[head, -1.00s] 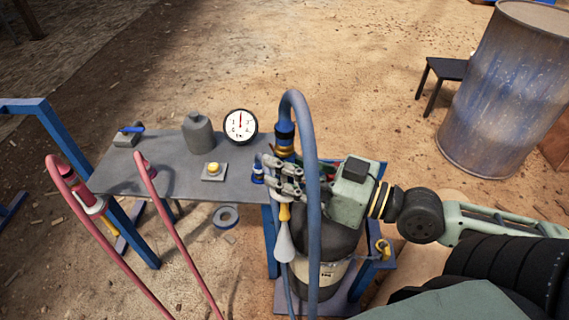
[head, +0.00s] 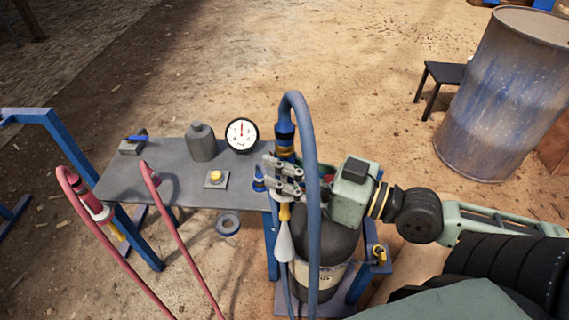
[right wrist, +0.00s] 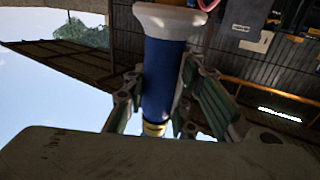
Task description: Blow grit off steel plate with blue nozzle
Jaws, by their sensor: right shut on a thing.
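My right gripper (head: 284,182) is shut around a blue nozzle (right wrist: 158,80), whose blue barrel stands between the fingers in the right wrist view. In the head view a yellow piece and a pale cone tip (head: 285,242) hang below the fingers, pointing down, and a blue hose (head: 312,200) arches above and in front of them. A grey steel-looking tabletop (head: 185,160) lies to the left of the gripper; I cannot tell whether it is the task's plate. No grit can be made out on it. My left gripper is not in view.
The tabletop carries a grey bottle (head: 202,143), a round gauge (head: 241,135) and a yellow button (head: 216,177). Red hoses (head: 183,240) rise at the left front. A dark cylinder (head: 322,245) stands below my right gripper. A rusty blue drum (head: 495,95) stands at the right.

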